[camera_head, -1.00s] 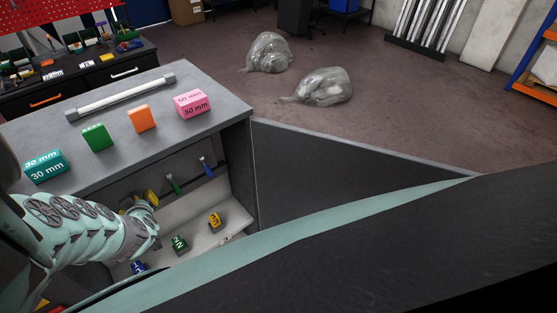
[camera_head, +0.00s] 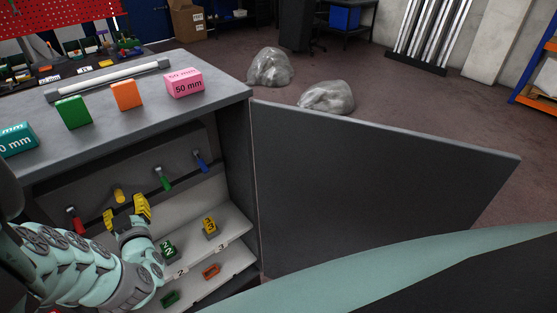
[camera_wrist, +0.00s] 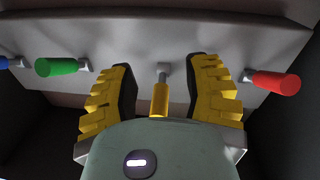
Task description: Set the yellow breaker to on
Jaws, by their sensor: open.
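The yellow breaker (camera_head: 119,194) is a short handle on the panel inside the open cabinet, between a red one and a green one. In the wrist view the yellow handle (camera_wrist: 160,99) sticks out toward me from a grey stem, centred between my fingers. My gripper (camera_head: 125,212) has yellow ribbed fingers. It is open in front of the panel, its fingers (camera_wrist: 161,90) spread on both sides of the yellow handle with a clear gap on each side. I cannot tell the breaker's on or off setting.
A red handle (camera_head: 75,219), a green handle (camera_head: 163,179) and a blue handle (camera_head: 201,160) share the panel. Numbered blocks, one green (camera_head: 168,250) and one yellow (camera_head: 210,228), stand on the shelf below. The cabinet door (camera_head: 370,180) stands open at the right. Blocks rest on the cabinet top (camera_head: 130,125).

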